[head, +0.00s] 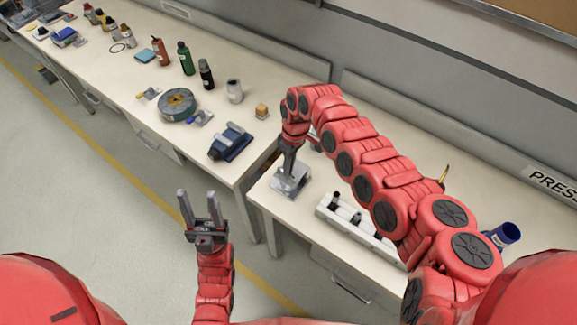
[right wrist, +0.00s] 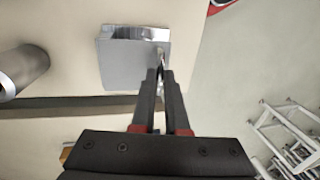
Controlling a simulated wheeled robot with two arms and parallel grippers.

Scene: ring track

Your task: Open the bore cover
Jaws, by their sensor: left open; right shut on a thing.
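A grey metal block (head: 291,181) sits near the front left corner of the right-hand bench. I take it to be the thing with the bore cover. In the right wrist view it is a flat grey square (right wrist: 125,65) with a shiny strip along its top edge. My right gripper (head: 289,163) points down at the block. Its fingertips (right wrist: 160,72) are shut on a small shiny part at the block's right edge, mostly hidden between them. My left gripper (head: 197,196) is open and empty, above the floor in front of the benches.
A white rack with dark pegs (head: 327,209) stands right of the block, partly under my right arm. A blue cup (head: 503,234) is further right. The left-hand bench holds a blue vise-like device (head: 231,143), a round green-grey part (head: 178,104) and several bottles. A gap separates the benches.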

